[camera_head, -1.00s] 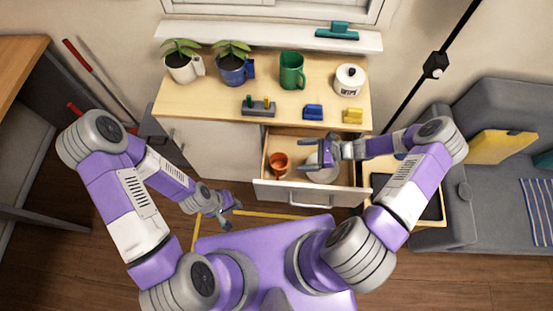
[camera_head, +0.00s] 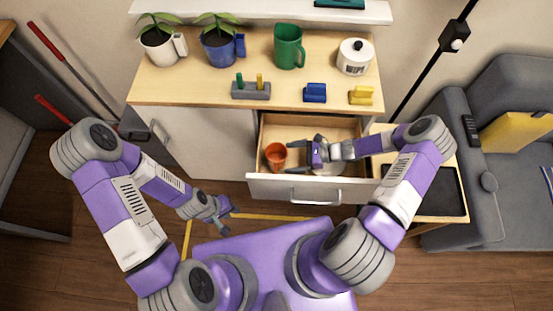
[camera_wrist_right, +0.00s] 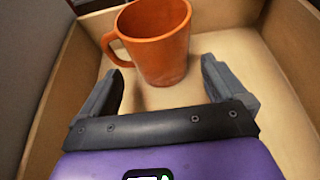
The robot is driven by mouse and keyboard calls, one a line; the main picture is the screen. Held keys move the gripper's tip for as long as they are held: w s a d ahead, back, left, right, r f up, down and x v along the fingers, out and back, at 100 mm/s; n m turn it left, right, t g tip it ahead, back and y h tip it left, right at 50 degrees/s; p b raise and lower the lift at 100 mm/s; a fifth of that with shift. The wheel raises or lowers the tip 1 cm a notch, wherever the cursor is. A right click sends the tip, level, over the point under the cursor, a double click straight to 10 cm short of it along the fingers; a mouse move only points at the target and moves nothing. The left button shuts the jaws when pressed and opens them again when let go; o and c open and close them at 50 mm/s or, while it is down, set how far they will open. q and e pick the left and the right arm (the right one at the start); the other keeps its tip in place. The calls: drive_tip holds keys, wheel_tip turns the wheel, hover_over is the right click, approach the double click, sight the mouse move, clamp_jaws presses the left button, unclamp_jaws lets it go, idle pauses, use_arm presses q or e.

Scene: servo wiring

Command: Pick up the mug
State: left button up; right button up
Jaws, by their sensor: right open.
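An orange mug (camera_head: 275,155) stands upright at the left side of the open drawer (camera_head: 345,128). In the right wrist view the mug (camera_wrist_right: 158,42) is just ahead, with its handle on the left and its lower body near the fingertips. My right gripper (camera_head: 290,157) is inside the drawer, to the right of the mug and pointing at it. Its fingers are open and empty, and the wrist view shows them apart, with the mug's base just beyond and between the tips (camera_wrist_right: 162,66). My left gripper (camera_head: 226,215) hangs open and empty in front of the cabinet.
The drawer's walls surround my right gripper. A white dish in the drawer is mostly hidden under my right arm. The counter (camera_head: 190,92) above holds two potted plants, a green mug (camera_head: 288,48), a white jar (camera_head: 355,57) and small blocks. A black-lined tray (camera_head: 435,190) lies at the right.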

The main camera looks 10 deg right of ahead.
sight(281, 158)
drive_tip(key=b+x, duration=0.1)
drive_tip(key=x, duration=0.4)
drive_tip(key=shift+w+r, duration=0.1)
drive_tip(key=shift+r, duration=0.1)
drive_tip(key=shift+r, duration=0.1)
drive_tip(key=c, duration=1)
drive_tip(key=shift+o, duration=0.2)
